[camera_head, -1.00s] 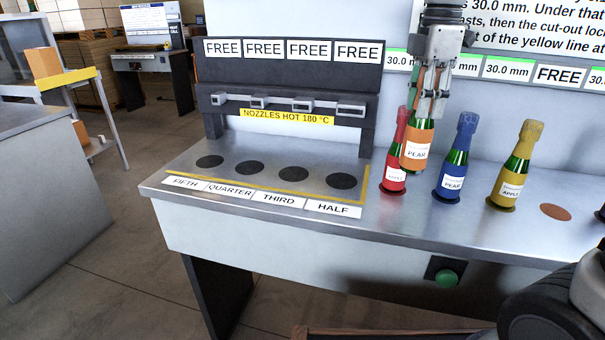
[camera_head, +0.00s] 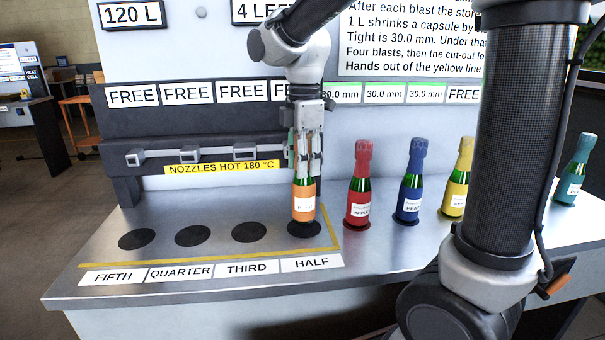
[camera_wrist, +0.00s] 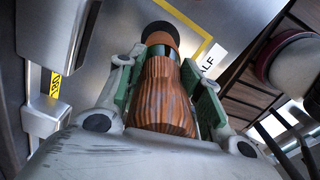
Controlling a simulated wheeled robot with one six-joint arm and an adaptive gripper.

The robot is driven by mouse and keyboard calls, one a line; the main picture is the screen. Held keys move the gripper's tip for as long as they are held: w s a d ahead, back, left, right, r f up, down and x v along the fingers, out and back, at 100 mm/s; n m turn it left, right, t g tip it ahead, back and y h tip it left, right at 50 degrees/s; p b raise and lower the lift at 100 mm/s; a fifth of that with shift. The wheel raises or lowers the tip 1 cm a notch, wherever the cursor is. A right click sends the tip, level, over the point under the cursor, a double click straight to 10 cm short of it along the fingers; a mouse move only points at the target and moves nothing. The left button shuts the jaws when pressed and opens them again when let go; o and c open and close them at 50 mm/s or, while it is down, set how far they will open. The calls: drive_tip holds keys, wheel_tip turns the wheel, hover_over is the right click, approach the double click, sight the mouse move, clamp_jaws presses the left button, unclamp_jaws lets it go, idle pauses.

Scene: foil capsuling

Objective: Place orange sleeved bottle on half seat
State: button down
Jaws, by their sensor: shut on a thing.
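My gripper (camera_head: 306,170) is shut on the orange sleeved bottle (camera_head: 303,203), gripping it around its upper part. The bottle is about upright, with its white label facing the camera. Its base overlaps the back of the dark round half seat (camera_head: 305,231), behind the HALF label. I cannot tell whether the base touches the seat or hangs just above it. In the wrist view, the ribbed orange-brown foil (camera_wrist: 165,95) lies between the fingers, and part of the dark seat (camera_wrist: 160,35) shows past the bottle's base.
The fifth (camera_head: 137,239), quarter (camera_head: 192,236) and third (camera_head: 249,232) seats are empty. A nozzle bar (camera_head: 200,155) with a hot warning runs behind them. A red bottle (camera_head: 359,190) stands close on the right, then blue (camera_head: 410,185), yellow (camera_head: 457,180) and teal (camera_head: 573,170) bottles.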

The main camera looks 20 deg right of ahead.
drive_tip(key=shift+f, duration=1.2)
drive_tip(key=c, duration=1)
unclamp_jaws()
drive_tip(key=shift+f, duration=0.15)
drive_tip(key=shift+o, duration=0.2)
wheel_tip(320, 180, up, 12)
drive_tip(key=shift+r, duration=0.15)
drive_tip(key=s+d+f+m+t, duration=0.2)
drive_tip(key=s+d+f+m, duration=0.2)
drive_tip(key=s+d+m, duration=0.3)
drive_tip(key=s+d+f+m+t, duration=0.2)
drive_tip(key=s+d+f+m, duration=0.2)
drive_tip(key=s+d+m, duration=0.4)
drive_tip(key=shift+s+f+m, duration=0.25)
drive_tip(key=shift+s+m, duration=1.3)
drive_tip(key=shift+m, duration=0.35)
